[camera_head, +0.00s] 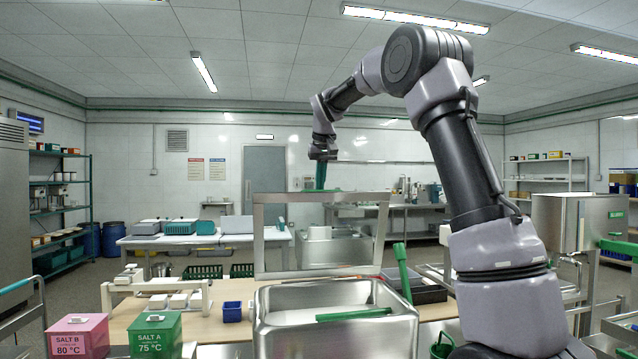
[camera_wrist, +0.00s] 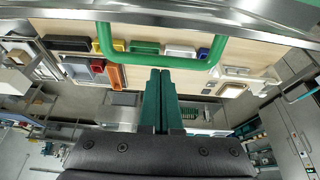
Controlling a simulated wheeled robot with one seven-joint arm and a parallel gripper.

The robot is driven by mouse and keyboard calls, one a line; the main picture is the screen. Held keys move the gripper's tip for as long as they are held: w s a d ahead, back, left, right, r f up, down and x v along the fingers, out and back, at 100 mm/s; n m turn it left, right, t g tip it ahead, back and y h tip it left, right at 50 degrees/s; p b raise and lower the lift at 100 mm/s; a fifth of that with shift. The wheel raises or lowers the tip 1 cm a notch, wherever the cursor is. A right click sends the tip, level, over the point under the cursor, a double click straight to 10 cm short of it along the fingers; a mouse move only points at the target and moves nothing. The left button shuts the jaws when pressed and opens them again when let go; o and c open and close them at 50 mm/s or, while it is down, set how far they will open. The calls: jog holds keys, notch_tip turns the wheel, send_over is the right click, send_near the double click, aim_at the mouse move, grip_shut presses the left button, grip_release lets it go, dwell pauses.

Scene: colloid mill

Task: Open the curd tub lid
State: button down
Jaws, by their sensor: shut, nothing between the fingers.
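The curd tub appears to be the steel tub (camera_head: 335,338) at the bottom centre of the head view. A rectangular steel-framed panel, apparently its lid (camera_head: 258,235), stands about upright at its back; the room shows within the frame. My gripper (camera_head: 320,188) points down at that top edge. Its dark green fingers are together and empty in the wrist view (camera_wrist: 160,72), with tips close to the handle bar. I cannot tell whether they touch it.
A green bar (camera_head: 353,314) lies across the tub's opening. A tilted green post (camera_head: 402,272) stands right of the tub.

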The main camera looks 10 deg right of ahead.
dwell(0.3)
jog(key=shift+t, duration=0.8)
jog(key=s, duration=0.2)
jog(key=s+f, duration=0.1)
jog(key=s, duration=0.5)
jog(key=shift+f, duration=0.25)
jog(key=shift+w, duration=0.1)
jog(key=v, duration=1.1)
jog(key=s+d+f+m, duration=0.1)
jog(key=s+d+f, duration=0.1)
jog(key=s+f, duration=0.3)
jog(key=s+d+f+m+y, duration=0.1)
jog(key=s+f, duration=0.4)
jog(key=s, duration=0.6)
jog(key=s+d+f+m+t+y, duration=0.1)
jog(key=s+d+f+m, duration=0.1)
jog(key=s+f, duration=0.3)
jog(key=s+d, duration=0.1)
jog(key=s, duration=0.3)
jog(key=shift+f, duration=0.2)
